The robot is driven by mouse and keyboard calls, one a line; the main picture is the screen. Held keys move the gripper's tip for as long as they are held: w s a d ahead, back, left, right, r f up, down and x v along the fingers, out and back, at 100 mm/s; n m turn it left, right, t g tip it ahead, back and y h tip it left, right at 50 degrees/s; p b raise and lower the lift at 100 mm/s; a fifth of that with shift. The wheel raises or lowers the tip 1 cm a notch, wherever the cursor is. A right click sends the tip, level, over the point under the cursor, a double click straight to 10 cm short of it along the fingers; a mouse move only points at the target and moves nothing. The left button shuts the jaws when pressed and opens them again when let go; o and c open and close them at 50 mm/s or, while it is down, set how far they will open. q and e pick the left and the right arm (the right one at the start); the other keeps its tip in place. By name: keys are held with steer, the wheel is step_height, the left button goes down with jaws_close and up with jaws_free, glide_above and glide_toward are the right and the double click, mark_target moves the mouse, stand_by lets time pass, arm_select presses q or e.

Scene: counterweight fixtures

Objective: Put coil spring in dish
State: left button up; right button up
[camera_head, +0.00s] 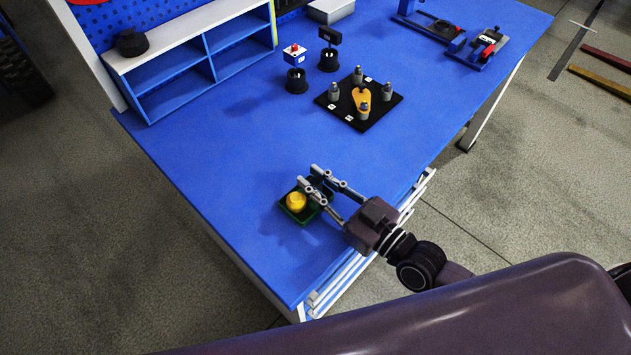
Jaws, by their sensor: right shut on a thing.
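A small green square dish (292,214) sits on the blue bench top near its front edge. A rounded yellow thing (296,201) lies in it. My right gripper (306,176) reaches in from the right, with its fingertips just above and behind the yellow thing, over the dish's far side. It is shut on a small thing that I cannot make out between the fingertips. I cannot clearly identify the coil spring in this view. My left gripper is not in view.
A black board (378,116) with several grey posts and a yellow plate lies farther back. Two black stands (297,80) (329,59) are beside it. A blue shelf (186,75) stands at the back left. The bench left of the dish is clear.

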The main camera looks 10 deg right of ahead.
steer(key=shift+f, duration=0.1)
steer(key=shift+f, duration=0.15)
steer(key=o, duration=0.7)
steer(key=shift+c, duration=0.2)
steer(key=shift+r, duration=0.35)
steer(key=v, duration=1)
steer(key=shift+s+d+f+b, duration=0.2)
steer(key=shift+f+b, duration=0.05)
steer(key=shift+b, duration=0.1)
steer(key=shift+s+d+r, duration=0.1)
steer(key=shift+s+d, duration=0.3)
steer(key=shift+s, duration=0.2)
